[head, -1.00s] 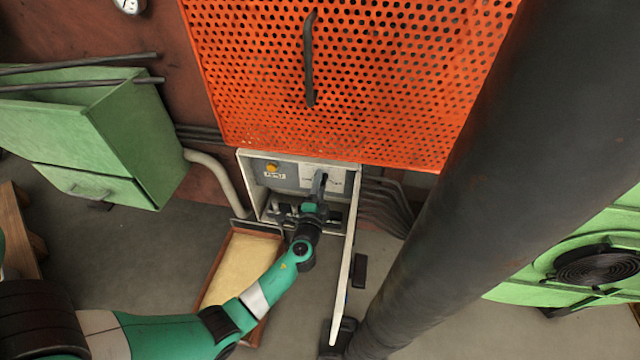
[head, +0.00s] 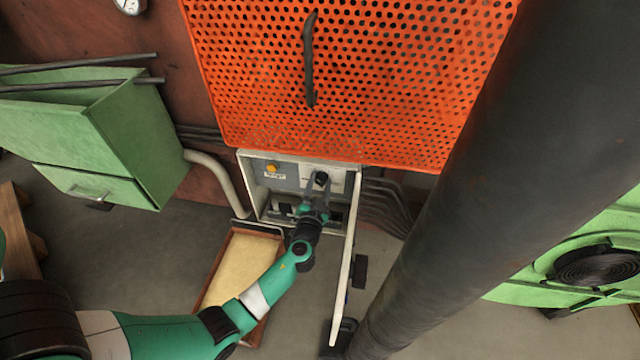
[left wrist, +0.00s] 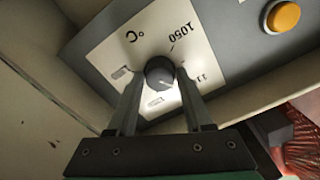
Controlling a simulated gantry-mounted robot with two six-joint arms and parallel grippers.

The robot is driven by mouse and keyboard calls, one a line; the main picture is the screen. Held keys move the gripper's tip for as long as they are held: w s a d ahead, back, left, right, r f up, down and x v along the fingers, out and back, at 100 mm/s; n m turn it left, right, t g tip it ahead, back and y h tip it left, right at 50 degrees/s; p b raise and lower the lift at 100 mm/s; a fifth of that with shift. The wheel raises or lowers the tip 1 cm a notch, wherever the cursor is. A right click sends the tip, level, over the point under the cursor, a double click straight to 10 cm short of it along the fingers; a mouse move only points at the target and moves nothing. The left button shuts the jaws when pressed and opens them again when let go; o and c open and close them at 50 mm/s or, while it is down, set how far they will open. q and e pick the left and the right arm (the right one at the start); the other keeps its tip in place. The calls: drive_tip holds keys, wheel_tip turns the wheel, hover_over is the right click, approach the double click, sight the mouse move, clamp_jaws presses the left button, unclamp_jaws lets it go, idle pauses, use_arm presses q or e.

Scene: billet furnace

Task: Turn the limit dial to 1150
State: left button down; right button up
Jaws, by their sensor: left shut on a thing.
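The limit dial is a round black knob (head: 321,179) on a pale plate inside an open control box (head: 247,185). In the left wrist view the knob (left wrist: 160,73) shows with upside-down markings; 1050 reads clearly, and a number starting 11 is partly hidden by a finger. The other markings are too blurred to read. A small light mark shows on the knob's lower right. My left gripper (head: 321,184) has one finger on each side of the knob and is shut on it; its fingers (left wrist: 159,80) flank it in the left wrist view. My right gripper is not seen.
A yellow button (head: 272,168) sits left of the dial. The box's open door (head: 347,260) stands right of my left arm. An orange perforated panel (head: 350,80) hangs above. A shallow tray (head: 235,275) lies below left, and a thick dark pipe (head: 500,160) crosses at right.

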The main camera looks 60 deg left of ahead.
use_arm(q)
drive_tip(key=shift+r+n, duration=0.1)
drive_tip(key=shift+n, duration=0.5)
drive_tip(key=shift+c, duration=1.6)
unclamp_jaws()
drive_tip(key=p+v, duration=0.2)
drive_tip(key=v, duration=0.9)
drive_tip(key=shift+s+d, duration=0.2)
drive_tip(key=shift+d, duration=0.05)
